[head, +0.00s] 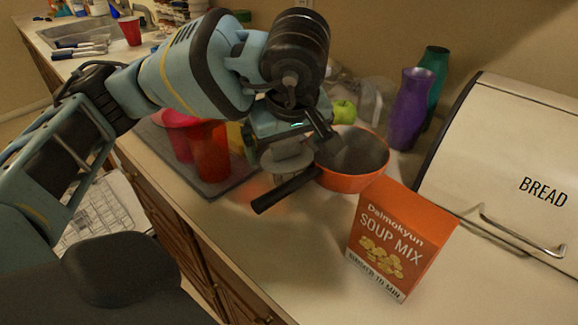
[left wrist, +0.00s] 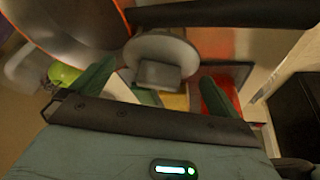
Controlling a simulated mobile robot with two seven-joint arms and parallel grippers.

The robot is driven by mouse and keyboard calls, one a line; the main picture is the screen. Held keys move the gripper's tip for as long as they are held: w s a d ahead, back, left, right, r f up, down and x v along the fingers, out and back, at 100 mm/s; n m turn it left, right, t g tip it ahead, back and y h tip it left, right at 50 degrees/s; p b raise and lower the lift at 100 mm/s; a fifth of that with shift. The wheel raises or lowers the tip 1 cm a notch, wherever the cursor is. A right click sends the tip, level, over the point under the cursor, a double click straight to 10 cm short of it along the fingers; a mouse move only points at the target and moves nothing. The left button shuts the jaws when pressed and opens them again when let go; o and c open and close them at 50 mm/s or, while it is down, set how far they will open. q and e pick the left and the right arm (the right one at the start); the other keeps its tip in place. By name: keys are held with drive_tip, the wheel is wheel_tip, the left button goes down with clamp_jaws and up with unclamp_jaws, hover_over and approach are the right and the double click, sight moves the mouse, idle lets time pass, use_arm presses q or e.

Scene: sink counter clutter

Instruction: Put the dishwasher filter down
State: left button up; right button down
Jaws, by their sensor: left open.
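The dishwasher filter, a pale grey round piece with a block-like top, shows in the left wrist view (left wrist: 162,52) between and just beyond my fingers. In the head view the filter (head: 288,168) is partly hidden below my left gripper (head: 290,150). My left gripper points down with its fingers spread, and it also shows in the left wrist view (left wrist: 158,90). The fingers stand on either side of the filter with gaps. I cannot tell if the filter's base rests flat on the counter. My right gripper is not in view.
An orange pan (head: 352,183) with a black handle (head: 286,191) stands close to the filter. A soup mix box (head: 398,240), bread box (head: 520,170), purple vase (head: 411,108) and green apple (head: 343,111) are nearby. A red cup (head: 211,152) stands on a dark mat.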

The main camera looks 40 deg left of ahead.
sight(283, 151)
use_arm(q)
drive_tip(key=shift+w+a+f, duration=0.15)
drive_tip(key=shift+f, duration=0.35)
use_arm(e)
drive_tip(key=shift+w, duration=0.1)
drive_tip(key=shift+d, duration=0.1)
use_arm(q)
drive_tip(key=c, duration=0.9)
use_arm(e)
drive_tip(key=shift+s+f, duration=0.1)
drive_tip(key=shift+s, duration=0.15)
use_arm(q)
drive_tip(key=shift+r, duration=0.1)
